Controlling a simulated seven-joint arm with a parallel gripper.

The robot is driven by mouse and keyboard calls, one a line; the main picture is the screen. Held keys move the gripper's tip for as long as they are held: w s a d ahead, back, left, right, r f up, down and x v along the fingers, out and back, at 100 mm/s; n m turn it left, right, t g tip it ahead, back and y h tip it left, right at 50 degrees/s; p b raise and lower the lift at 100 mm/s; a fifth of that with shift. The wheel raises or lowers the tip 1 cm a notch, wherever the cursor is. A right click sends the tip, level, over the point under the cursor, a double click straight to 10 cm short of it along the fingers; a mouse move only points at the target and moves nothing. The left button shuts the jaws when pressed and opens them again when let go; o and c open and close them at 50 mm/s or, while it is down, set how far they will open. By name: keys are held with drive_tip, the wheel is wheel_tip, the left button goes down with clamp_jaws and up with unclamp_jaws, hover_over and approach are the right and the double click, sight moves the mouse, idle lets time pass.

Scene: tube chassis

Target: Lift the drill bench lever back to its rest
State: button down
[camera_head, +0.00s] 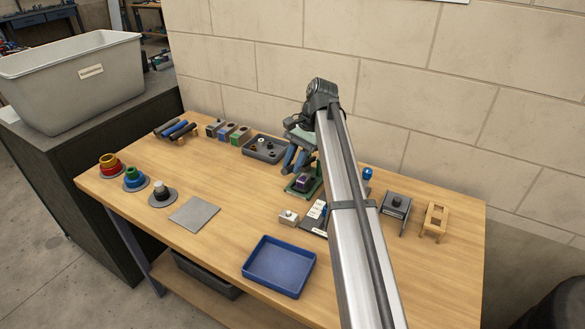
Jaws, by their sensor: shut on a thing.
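The drill bench (296,191) is a small green stand with a dark purple block (303,182) on its base. It stands in the middle of the table, partly behind my arm. My gripper (295,158), with blue fingers, points down just behind and above the block, at the upper left side of the stand. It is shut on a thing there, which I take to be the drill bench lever. The lever itself is hidden by the fingers and my arm, so its angle cannot be told.
A grey tray (251,151) with small parts lies just left of my gripper. A dark fixture (393,213) and a wooden stand (434,221) stand right. The wall rises behind.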

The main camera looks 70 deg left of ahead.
drive_tip(key=c, duration=1)
unclamp_jaws()
drive_tip(key=shift+o, duration=0.2)
drive_tip(key=shift+w+a+r, duration=0.1)
drive_tip(key=shift+w+r, duration=0.2)
drive_tip(key=shift+r, duration=0.25)
drive_tip(key=w+a, duration=0.3)
drive_tip(key=w, duration=0.8)
drive_tip(key=shift+w+a, duration=0.2)
drive_tip(key=shift+a, duration=0.1)
